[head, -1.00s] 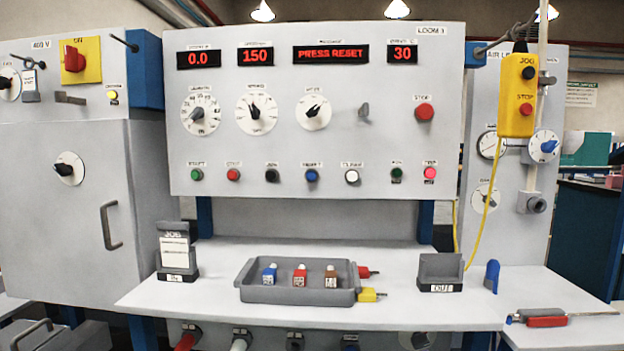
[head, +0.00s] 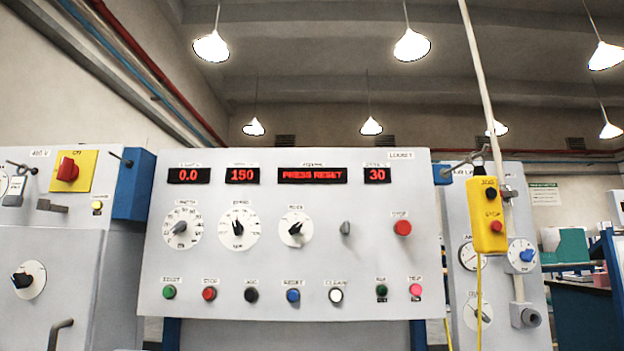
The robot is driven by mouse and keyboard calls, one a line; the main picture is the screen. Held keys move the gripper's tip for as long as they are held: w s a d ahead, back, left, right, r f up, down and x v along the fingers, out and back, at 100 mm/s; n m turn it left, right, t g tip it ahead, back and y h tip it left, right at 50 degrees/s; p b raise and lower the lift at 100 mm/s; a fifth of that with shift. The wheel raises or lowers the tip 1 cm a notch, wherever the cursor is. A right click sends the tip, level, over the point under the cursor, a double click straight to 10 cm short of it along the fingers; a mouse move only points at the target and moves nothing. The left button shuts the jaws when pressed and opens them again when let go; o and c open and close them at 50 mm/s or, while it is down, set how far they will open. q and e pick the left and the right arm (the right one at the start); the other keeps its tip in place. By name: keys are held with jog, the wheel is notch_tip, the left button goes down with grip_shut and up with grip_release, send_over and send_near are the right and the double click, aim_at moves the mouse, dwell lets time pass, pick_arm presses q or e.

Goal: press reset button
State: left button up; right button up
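The loom's grey control panel (head: 375,270) fills the middle of the head view. The blue reset button (head: 292,295) sits in its lower button row, under a small label that seems to read RESET. A red-lettered display (head: 312,175) at the top of the panel reads PRESS RESET. In the same row are a green button (head: 169,292), a red button (head: 209,293), a black button (head: 251,294) and a white button (head: 336,295). Neither of my grippers is in view.
A yellow pendant box (head: 487,215) hangs right of the panel. A red stop button (head: 402,228) sits on the panel's right side. A cabinet with a red switch (head: 68,169) stands at left. Nothing blocks the front of the panel.

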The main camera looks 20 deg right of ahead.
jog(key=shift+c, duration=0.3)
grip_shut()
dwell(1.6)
